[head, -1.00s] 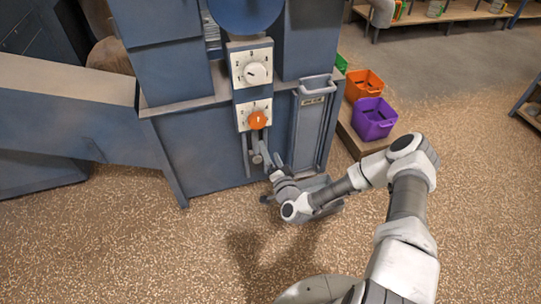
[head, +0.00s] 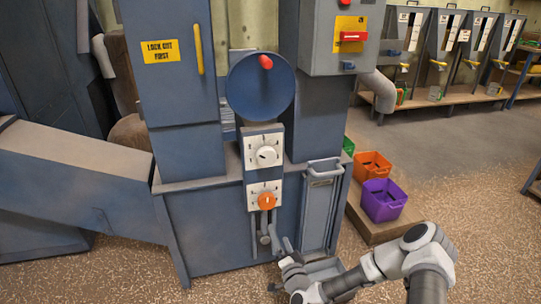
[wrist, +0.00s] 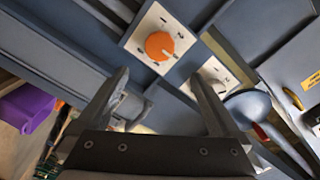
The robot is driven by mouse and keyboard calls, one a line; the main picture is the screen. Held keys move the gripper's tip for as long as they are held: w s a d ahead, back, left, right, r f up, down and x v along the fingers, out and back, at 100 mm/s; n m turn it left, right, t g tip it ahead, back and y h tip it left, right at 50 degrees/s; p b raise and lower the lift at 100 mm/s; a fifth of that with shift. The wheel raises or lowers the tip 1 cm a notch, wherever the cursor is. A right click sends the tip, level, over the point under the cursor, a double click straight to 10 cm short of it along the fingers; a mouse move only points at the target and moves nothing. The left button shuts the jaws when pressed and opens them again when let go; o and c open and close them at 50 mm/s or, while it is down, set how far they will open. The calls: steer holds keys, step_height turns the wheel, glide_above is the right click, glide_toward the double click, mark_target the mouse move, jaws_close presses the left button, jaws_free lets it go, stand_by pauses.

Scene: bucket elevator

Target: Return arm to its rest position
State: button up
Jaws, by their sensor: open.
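My gripper (head: 278,265) is low in front of the blue machine (head: 205,230), just below and right of the small levers (head: 265,232). In the wrist view my gripper (wrist: 158,92) has its two fingers spread apart with nothing held between them. Beyond the fingers are an orange knob (wrist: 160,46) on a white dial plate and a second, pale knob (wrist: 212,80). The arm reaches forward from the lower right of the head view, bent at the elbow.
A grey bin-like panel (head: 320,205) stands right of the dials. Purple (head: 383,203) and orange (head: 371,167) bins sit on a low platform at right. A blue wheel (head: 259,92) with a red handle is above. The speckled floor (head: 470,205) at right is clear.

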steer(key=s+d+r+n+g+h, duration=0.1)
steer(key=s+d+r+n+g, duration=0.2)
steer(key=r, duration=0.5)
steer(key=s+d+r+n+g+h, duration=0.1)
steer(key=s+d+r+n+g, duration=0.2)
steer(key=r, duration=0.4)
steer(key=s+d+r+n+g+h, duration=0.1)
steer(key=r+n+g, duration=0.2)
steer(key=r+n, duration=0.35)
steer(key=s+r+m+g, duration=0.1)
steer(key=s+r, duration=0.4)
steer(key=s, duration=0.4)
steer(key=s+d+r+m+g+h, duration=0.1)
steer(key=s+r+m, duration=0.1)
steer(key=s+r, duration=0.5)
steer(key=s+r+m+g, duration=0.1)
steer(key=s+r, duration=0.2)
steer(key=s, duration=0.8)
step_height(320, 180, up, 27)
steer(key=p, duration=2.7)
steer(key=shift+w+d, duration=0.15)
steer(key=shift+d, duration=0.1)
steer(key=shift+f, duration=0.15)
